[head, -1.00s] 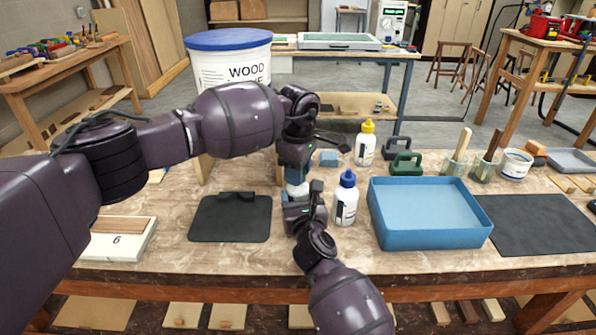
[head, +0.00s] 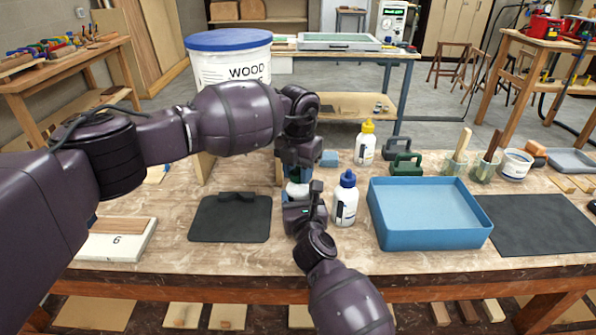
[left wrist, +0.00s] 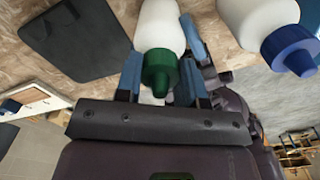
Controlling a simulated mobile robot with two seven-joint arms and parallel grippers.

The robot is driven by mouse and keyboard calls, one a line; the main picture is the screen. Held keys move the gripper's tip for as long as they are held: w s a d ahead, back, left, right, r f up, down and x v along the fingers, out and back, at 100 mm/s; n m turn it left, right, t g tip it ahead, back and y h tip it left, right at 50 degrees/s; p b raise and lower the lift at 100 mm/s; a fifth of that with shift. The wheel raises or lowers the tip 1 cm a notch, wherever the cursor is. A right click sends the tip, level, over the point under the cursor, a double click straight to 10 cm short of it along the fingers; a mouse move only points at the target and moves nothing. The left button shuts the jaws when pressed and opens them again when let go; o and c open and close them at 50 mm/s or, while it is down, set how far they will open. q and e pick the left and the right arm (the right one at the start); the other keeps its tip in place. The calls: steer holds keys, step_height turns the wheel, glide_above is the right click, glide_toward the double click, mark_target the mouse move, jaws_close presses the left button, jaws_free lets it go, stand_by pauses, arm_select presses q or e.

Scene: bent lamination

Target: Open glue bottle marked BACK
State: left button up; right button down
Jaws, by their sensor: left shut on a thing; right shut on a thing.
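A white bottle with a green cap (left wrist: 160,68) lies between the blue-padded fingers of my left gripper (left wrist: 163,85) in the left wrist view. In the head view this bottle (head: 297,189) stands upright on the bench, mostly hidden by both grippers. My left gripper (head: 298,174) is above it, shut at the cap. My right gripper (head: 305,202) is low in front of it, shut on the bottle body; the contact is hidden. No BACK marking is readable.
A blue-capped bottle (head: 345,203) stands close to the right of my right gripper. A yellow-capped bottle (head: 364,146) is behind it. A blue tray (head: 432,238) is at right and a black mat (head: 230,222) at left.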

arm_select(q)
steer(key=n, duration=0.5)
steer(key=shift+n, duration=0.4)
steer(key=n, duration=0.9)
steer(key=shift+n, duration=0.4)
steer(key=n, duration=0.4)
steer(key=shift+r+n, duration=0.1)
steer(key=shift+n, duration=0.2)
steer(key=o, duration=1)
